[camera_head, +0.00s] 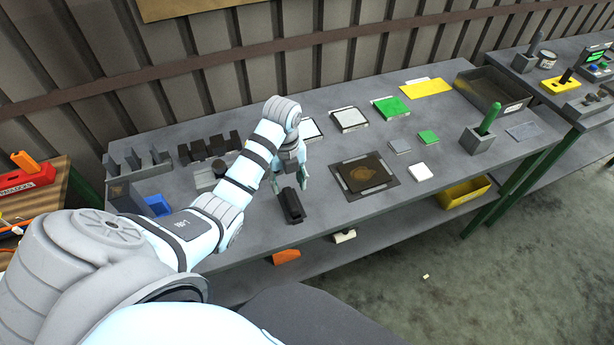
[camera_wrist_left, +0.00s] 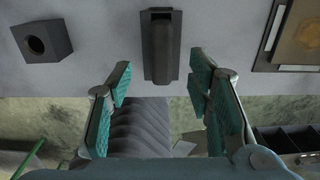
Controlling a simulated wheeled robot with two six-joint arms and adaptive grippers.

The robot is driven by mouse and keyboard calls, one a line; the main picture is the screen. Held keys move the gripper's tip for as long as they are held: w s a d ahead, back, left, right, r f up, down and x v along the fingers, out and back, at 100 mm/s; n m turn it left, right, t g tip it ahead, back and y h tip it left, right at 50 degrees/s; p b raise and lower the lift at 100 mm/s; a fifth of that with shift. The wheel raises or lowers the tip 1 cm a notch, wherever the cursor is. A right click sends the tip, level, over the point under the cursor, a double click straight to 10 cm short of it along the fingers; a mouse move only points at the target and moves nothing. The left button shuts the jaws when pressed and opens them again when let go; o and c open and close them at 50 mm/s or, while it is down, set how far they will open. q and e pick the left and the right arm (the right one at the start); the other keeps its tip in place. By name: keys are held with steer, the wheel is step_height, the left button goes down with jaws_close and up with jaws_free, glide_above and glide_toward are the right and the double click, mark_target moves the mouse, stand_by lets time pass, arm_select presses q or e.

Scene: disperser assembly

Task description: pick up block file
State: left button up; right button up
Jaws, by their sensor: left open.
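A dark, elongated block (camera_head: 293,206) lies on the grey workbench near its front edge; I take it for the block file. In the left wrist view the block (camera_wrist_left: 161,60) shows with a raised ridge on a flat base, near the top centre. My left gripper (camera_head: 289,180) is just above and behind the block in the head view. In the wrist view the teal-padded fingers (camera_wrist_left: 160,85) are spread apart with nothing between them, lined up on either side of the block's line. My right gripper is in neither view.
A dark mat with a brown patch (camera_head: 366,177) lies right of the block. A square block with a hole (camera_wrist_left: 42,40) shows left in the wrist view. Bare bench surrounds the block.

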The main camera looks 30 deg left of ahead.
mark_target(291, 198)
arm_select(q)
steer(key=shift+s+a+f, duration=0.1)
steer(key=shift+s+f, duration=0.1)
steer(key=shift+f, duration=0.65)
steer(key=f, duration=0.5)
steer(key=shift+w+d+f, duration=0.15)
steer(key=shift+d+f, duration=0.15)
steer(key=shift+d, duration=0.1)
steer(key=shift+r, duration=0.1)
jaws_close()
